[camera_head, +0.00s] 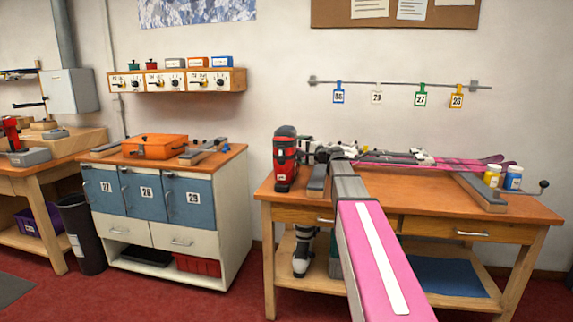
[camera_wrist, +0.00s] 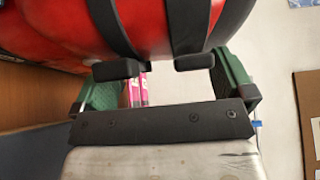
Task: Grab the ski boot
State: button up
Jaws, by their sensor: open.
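A red and black ski boot (camera_head: 285,160) stands upright at the left end of the wooden bench (camera_head: 420,178). My arm reaches over the bench, and my gripper (camera_head: 306,152) is just right of the boot, at about its mid height. In the wrist view the boot's red shell (camera_wrist: 150,25) with dark straps fills the top, very close to my gripper (camera_wrist: 165,78). The jaws are open, with green-sided fingers spread left and right. The fingertips are partly hidden by the boot, so I cannot tell whether they touch it.
Pink skis (camera_head: 465,162) with bindings lie along the bench behind my arm. Grey supports (camera_head: 480,192) and two small jars (camera_head: 513,178) are at the right. Another boot (camera_head: 303,252) stands on the lower shelf. A blue-fronted cabinet (camera_head: 150,198) is left, across a gap.

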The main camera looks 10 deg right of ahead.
jog(key=c, duration=1.5)
jog(key=shift+c, duration=0.2)
jog(key=shift+r, duration=0.2)
